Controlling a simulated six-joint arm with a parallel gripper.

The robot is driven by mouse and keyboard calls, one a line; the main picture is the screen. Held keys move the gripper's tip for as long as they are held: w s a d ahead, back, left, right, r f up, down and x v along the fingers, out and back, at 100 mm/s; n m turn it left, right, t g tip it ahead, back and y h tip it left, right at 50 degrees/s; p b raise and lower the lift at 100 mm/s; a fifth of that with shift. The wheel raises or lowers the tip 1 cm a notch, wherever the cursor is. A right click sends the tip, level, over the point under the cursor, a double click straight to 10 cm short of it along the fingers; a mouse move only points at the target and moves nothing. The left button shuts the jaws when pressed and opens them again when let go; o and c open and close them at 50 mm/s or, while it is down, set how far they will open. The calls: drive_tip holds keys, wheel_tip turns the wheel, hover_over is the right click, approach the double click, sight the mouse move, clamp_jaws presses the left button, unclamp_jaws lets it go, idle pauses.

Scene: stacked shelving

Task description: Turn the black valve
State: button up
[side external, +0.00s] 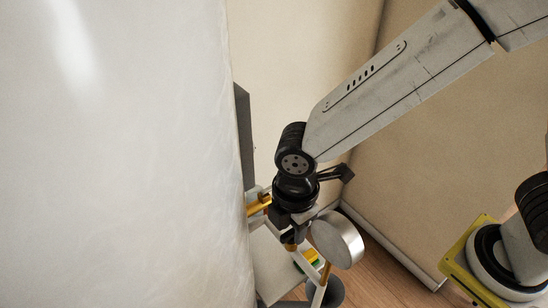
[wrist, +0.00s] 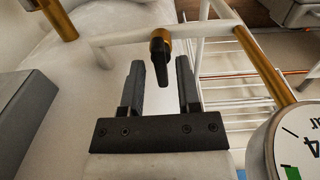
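The black valve (wrist: 161,64) is a small dark lever on a brass fitting, fixed to a white pipe (wrist: 125,36) in the wrist view. My gripper (wrist: 160,72) is open, with one finger on each side of the lever. A gap shows between the lever and each finger, and nothing is held. In the side external view my gripper (side external: 289,230) points down at the pipework, and the lever cannot be made out there.
A round gauge (wrist: 297,140) stands close to the right of my gripper; it also shows in the side external view (side external: 338,240). Brass pipe (wrist: 262,62) and white rack bars (wrist: 228,75) lie nearby. A large pale surface (side external: 120,150) fills the left of the side external view.

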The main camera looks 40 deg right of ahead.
drive_tip(key=shift+r, duration=0.15)
drive_tip(key=shift+r, duration=2.3)
drive_tip(key=d+f+m+t, duration=0.2)
drive_tip(key=d+f+m, duration=0.2)
drive_tip(key=d+m, duration=1.4)
drive_tip(key=d, duration=0.6)
drive_tip(key=shift+w+t, duration=0.25)
drive_tip(key=shift+t, duration=0.05)
